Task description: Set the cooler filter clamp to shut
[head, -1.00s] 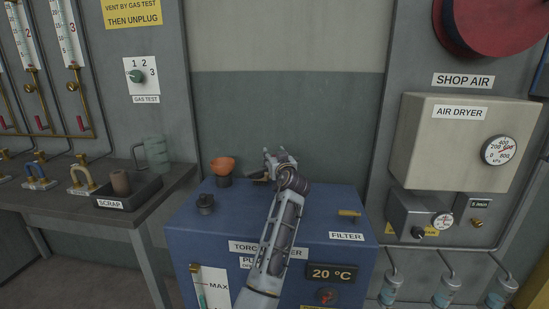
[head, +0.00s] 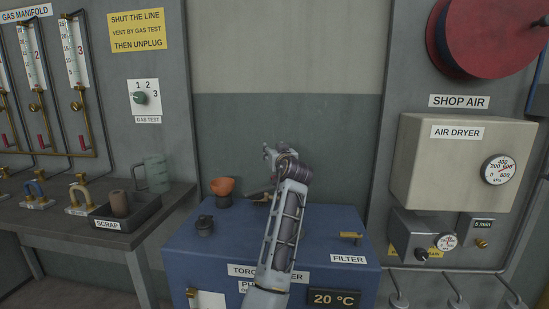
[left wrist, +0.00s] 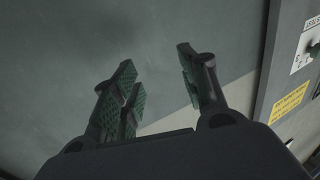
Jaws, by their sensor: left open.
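The blue cooler (head: 222,250) stands in the lower middle of the head view. The yellow clamp (head: 350,237) sits on its top at the right, behind the FILTER label (head: 347,259). It looks like a small bar lying across a short post; whether it is open or shut is too small to tell. My left gripper (head: 267,151) is raised above the back of the cooler, left of the clamp and well apart from it. In the left wrist view its green-padded fingers (left wrist: 158,65) are spread and empty before a wall. My right gripper is not in view.
On the cooler top are a dark cap (head: 204,226), an orange funnel-like cup (head: 222,187) and a dark tool partly behind my arm. A workbench with a scrap tray (head: 142,214) stands left. The air dryer (head: 430,170) is right. The cooler's right top is mostly clear.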

